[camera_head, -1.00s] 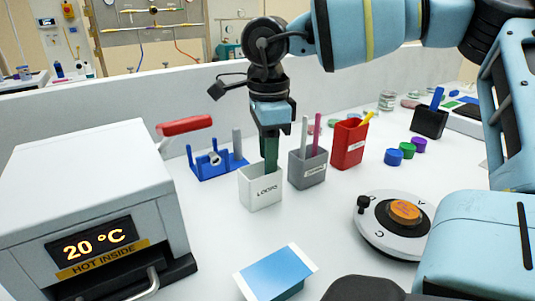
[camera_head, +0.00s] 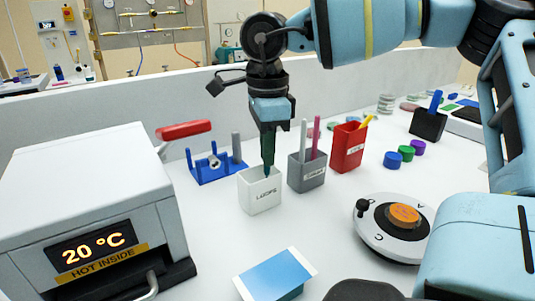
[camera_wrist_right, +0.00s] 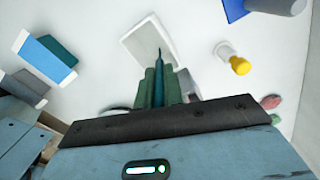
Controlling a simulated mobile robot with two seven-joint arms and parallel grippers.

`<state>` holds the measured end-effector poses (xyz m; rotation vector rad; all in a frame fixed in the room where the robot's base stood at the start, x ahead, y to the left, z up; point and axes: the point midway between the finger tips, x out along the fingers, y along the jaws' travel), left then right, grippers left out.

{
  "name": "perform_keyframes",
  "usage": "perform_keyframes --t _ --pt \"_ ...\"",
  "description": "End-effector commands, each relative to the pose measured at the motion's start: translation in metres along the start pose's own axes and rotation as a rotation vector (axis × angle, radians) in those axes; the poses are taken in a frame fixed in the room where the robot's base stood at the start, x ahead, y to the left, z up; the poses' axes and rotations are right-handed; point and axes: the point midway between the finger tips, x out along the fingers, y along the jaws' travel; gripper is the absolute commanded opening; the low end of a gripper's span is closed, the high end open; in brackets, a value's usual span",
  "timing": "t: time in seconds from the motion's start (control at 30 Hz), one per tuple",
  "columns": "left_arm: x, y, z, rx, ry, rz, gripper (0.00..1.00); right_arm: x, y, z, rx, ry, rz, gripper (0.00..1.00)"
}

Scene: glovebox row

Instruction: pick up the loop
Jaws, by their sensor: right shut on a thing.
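My right gripper (camera_head: 268,150) points straight down over the white cup (camera_head: 261,197) labelled LOOPS. Its green fingers are shut on the loop, a thin dark teal stick; the loop (camera_wrist_right: 159,57) shows in the right wrist view, sticking out past the fingertips (camera_wrist_right: 160,88) toward the white cup (camera_wrist_right: 146,42). In the head view the fingers hide most of the loop, and its lower end is at or inside the cup's mouth. I cannot tell whether it touches the cup. My left gripper is not in view.
A grey cup (camera_head: 306,175) with pens and a red cup (camera_head: 348,148) stand close right of the white cup. A blue rack (camera_head: 211,171) is behind left. A hot oven (camera_head: 85,185) is at left, a round dial device (camera_head: 388,244) at right, a blue-topped box (camera_head: 276,274) in front.

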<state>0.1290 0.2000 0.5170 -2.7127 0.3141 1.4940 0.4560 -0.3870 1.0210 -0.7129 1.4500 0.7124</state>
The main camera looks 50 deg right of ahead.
Motion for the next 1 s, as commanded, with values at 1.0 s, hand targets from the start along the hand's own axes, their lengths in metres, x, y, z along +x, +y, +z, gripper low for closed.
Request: perform_keyframes --t 1.0 --pt "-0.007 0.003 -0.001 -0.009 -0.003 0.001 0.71 -0.087 0.001 0.000 -0.001 0.000 0.001 0.00"
